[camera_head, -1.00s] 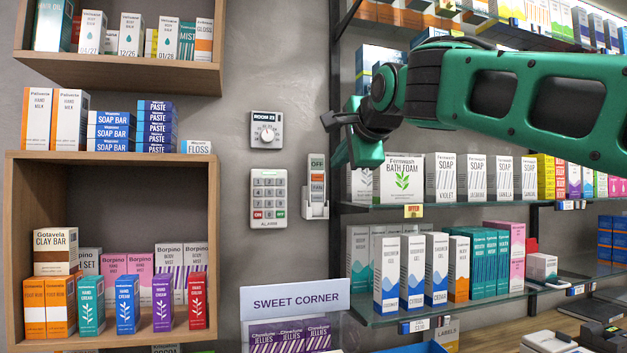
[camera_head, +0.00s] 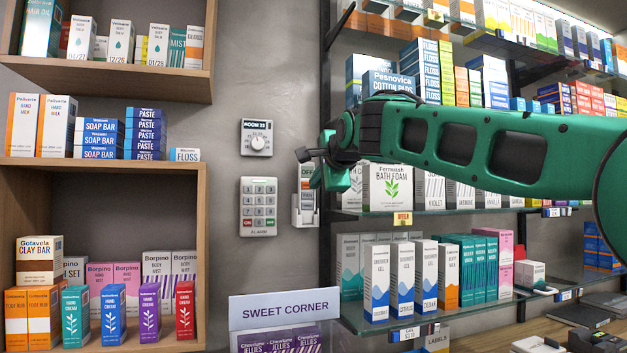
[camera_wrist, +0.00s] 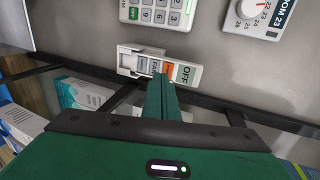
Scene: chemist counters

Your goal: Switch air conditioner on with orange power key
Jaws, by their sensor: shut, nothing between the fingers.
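The air conditioner remote (camera_head: 304,200) sits in a white holder on the grey wall, right of the alarm keypad. In the wrist view the remote (camera_wrist: 149,65) lies sideways, with its green label reading OFF (camera_wrist: 184,74) at the right end. The orange power key (camera_wrist: 168,69) is beside that label, then a FAN key and another key. My gripper (camera_head: 316,178) is shut and empty at the remote's upper right. In the wrist view its green fingertips (camera_wrist: 162,79) are at the lower edge of the orange key and partly cover it. I cannot tell whether they touch it.
The alarm keypad (camera_head: 259,206) and the ROOM 23 dial (camera_head: 257,138) are on the wall to the left. Glass shelves with boxes, including bath foam (camera_head: 391,187), are close on the right. A wooden shelf unit (camera_head: 202,250) stands at left. A SWEET CORNER sign (camera_head: 285,308) is below.

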